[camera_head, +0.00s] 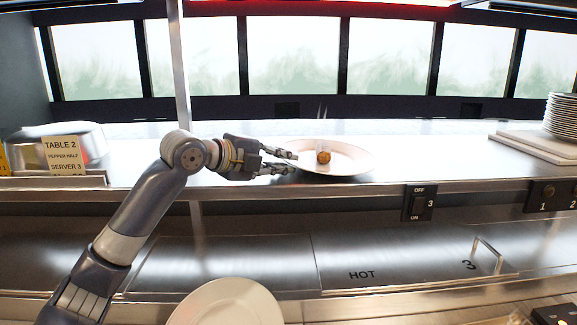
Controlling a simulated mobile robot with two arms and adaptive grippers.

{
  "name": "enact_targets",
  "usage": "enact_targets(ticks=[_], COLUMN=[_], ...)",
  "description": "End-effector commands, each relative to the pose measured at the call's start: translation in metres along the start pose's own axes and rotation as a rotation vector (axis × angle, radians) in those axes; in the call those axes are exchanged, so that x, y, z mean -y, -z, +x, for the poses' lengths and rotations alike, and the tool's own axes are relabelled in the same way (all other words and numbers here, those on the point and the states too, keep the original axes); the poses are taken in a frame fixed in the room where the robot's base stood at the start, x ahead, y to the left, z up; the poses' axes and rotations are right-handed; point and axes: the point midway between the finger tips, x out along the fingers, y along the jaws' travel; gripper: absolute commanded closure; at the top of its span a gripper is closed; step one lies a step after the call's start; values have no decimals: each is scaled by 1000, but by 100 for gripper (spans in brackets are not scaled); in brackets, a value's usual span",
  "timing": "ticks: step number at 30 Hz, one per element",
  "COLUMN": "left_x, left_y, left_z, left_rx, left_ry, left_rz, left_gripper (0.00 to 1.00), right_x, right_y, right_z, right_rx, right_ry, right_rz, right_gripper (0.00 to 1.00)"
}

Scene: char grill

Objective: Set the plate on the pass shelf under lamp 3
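A white plate (348,161) with a small browned piece of food (323,157) rests on the steel pass shelf (430,160), near the middle of the view. My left gripper (294,162) reaches in from the left at the plate's left rim. Its two fingers are visibly apart, one above the other, overlapping the rim in the picture. I cannot tell whether they touch it. No lamp is clearly visible. My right gripper is not in view.
A second pale plate (228,305) is at the bottom, below the shelf. A ticket (63,155) reading TABLE 2 stands at left by a metal container. A thin post (178,70) rises behind my arm. Stacked plates (563,116) stand at far right. A handled HOT panel (400,262) is below.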

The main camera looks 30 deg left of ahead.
Motion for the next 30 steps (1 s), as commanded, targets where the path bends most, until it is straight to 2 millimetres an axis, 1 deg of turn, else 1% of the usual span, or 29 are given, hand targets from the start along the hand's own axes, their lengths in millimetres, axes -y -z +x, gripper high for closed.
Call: enact_targets(ticks=[1,6,9,13,18,30], left_x=[-5,-6,-5,-3,-1,0], left_y=[-1,-1,0,0,1,0], left_z=[-10,-48,-67,-84,-94,-95], left_rx=[5,6,4,2,0,0], left_ry=[0,0,0,0,-1,0], left_rz=[6,4,5,1,0,0], left_gripper=[86,86,86,86,86,86], right_x=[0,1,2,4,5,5], right_y=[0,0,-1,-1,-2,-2], right_z=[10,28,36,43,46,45], right_rx=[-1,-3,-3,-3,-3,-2], right_ry=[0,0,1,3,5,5], right_rz=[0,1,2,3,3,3], right_gripper=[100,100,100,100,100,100])
